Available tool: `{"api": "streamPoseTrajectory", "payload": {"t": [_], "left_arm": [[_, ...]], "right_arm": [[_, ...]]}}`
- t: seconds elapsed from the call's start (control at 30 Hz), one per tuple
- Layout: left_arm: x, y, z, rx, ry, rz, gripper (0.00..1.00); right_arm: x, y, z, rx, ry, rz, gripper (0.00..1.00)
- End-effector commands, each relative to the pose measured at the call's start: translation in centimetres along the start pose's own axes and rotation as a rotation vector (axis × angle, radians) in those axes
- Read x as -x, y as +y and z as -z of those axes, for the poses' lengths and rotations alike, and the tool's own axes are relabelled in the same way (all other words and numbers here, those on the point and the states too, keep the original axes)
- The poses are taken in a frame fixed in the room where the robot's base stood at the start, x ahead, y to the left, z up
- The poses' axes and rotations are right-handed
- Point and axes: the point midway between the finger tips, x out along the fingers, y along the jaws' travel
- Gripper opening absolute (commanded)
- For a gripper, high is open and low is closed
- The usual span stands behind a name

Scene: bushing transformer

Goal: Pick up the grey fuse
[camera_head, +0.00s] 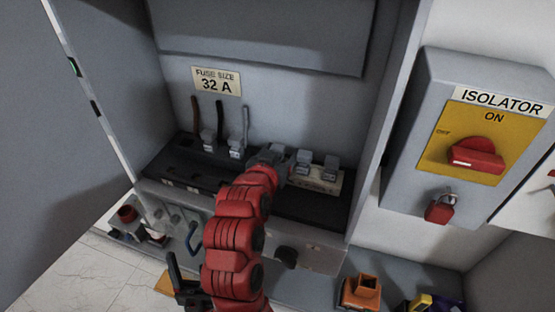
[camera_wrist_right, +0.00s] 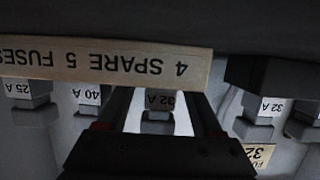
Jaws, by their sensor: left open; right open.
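Grey fuses sit in a row inside the open cabinet. In the head view my right gripper (camera_head: 272,156) is at the middle of the row and hides the fuse there. In the right wrist view, which looks upside down, the right gripper (camera_wrist_right: 160,118) is open, with a finger on each side of a grey fuse marked 32 A (camera_wrist_right: 158,112). I cannot tell whether the fingers touch it. My left gripper (camera_head: 184,284) is black and open, low in the head view, outside the cabinet and away from the fuses.
Two other fuses (camera_head: 303,158) (camera_head: 330,166) stand right of the right gripper, marked 40 A (camera_wrist_right: 88,97) and 25 A (camera_wrist_right: 25,90) in the wrist view. Two fuses (camera_head: 208,140) (camera_head: 237,147) stand left. The isolator box (camera_head: 428,100) is at right; an orange object (camera_head: 361,292) lies below.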

Motion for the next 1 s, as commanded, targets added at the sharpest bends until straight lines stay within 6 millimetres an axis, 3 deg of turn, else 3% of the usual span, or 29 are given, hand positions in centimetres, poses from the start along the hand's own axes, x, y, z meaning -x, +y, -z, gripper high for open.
{"api": "streamPoseTrajectory", "payload": {"t": [0.07,0.4,1.0], "left_arm": [[0.00,0.00,0.00,0.000,0.000,0.000,0.69],[0.00,0.00,0.00,0.000,0.000,0.000,0.69],[0.84,0.04,-0.14,0.000,0.000,0.000,0.69]], "right_arm": [[0.02,0.00,0.00,0.000,0.000,0.000,0.62],[0.04,0.00,0.00,0.000,0.000,0.000,0.01],[0.23,0.00,0.69,-0.002,0.003,-0.001,0.00]]}}
